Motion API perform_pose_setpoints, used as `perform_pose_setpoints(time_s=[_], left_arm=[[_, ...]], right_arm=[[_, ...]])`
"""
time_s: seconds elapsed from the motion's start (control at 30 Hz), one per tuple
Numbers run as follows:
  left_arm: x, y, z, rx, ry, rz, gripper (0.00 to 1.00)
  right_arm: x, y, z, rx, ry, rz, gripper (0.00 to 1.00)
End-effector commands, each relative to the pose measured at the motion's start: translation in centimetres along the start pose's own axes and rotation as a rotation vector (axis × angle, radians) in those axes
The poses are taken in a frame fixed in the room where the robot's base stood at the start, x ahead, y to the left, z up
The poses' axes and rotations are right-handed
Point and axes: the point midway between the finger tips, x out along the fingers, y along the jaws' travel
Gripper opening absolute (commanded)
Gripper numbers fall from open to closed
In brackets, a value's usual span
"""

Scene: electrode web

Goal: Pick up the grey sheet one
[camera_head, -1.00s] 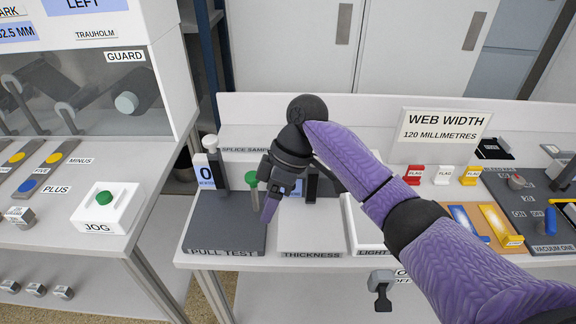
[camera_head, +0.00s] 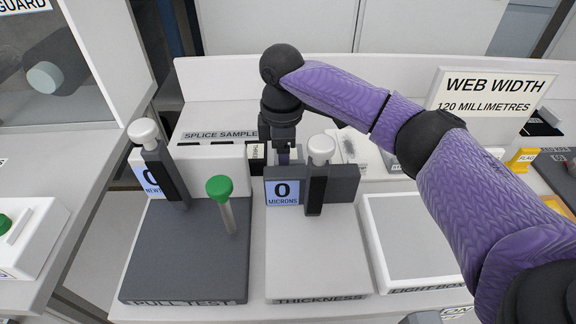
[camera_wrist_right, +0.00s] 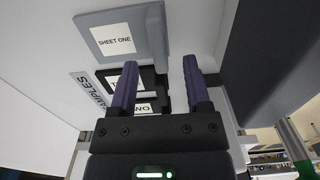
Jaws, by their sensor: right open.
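The grey sheet one is a grey plate (camera_wrist_right: 120,35) with a white "SHEET ONE" label, at the top of the right wrist view. My right gripper (camera_wrist_right: 160,65) is open, with nothing between its two purple fingers. The sheet lies beyond the fingertips and a little to the left, apart from them. In the head view my right gripper (camera_head: 283,152) points down behind the thickness gauge (camera_head: 312,185), which partly hides its fingers. I cannot make out sheet one in the head view. My left gripper is not in view.
A black labelled holder (camera_wrist_right: 140,85) lies beneath the fingers, its lettering partly hidden. The pull test stand (camera_head: 185,250) with a green knob (camera_head: 219,187) stands left of the thickness stand (camera_head: 315,255). A light box (camera_head: 415,240) is to the right, and a web width sign (camera_head: 495,92) stands behind.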

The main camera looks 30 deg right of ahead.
Motion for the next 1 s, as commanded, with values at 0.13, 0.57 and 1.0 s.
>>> perform_pose_setpoints(time_s=[0.13,0.57,1.0], left_arm=[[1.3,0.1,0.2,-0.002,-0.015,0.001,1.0],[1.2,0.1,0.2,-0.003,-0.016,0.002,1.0],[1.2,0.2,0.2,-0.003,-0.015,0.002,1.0]], right_arm=[[2.7,0.0,0.0,0.0,-0.001,-0.002,0.62],[2.6,0.0,0.0,0.0,0.001,0.0,0.22],[2.6,0.0,0.0,0.0,0.001,0.0,0.0]])
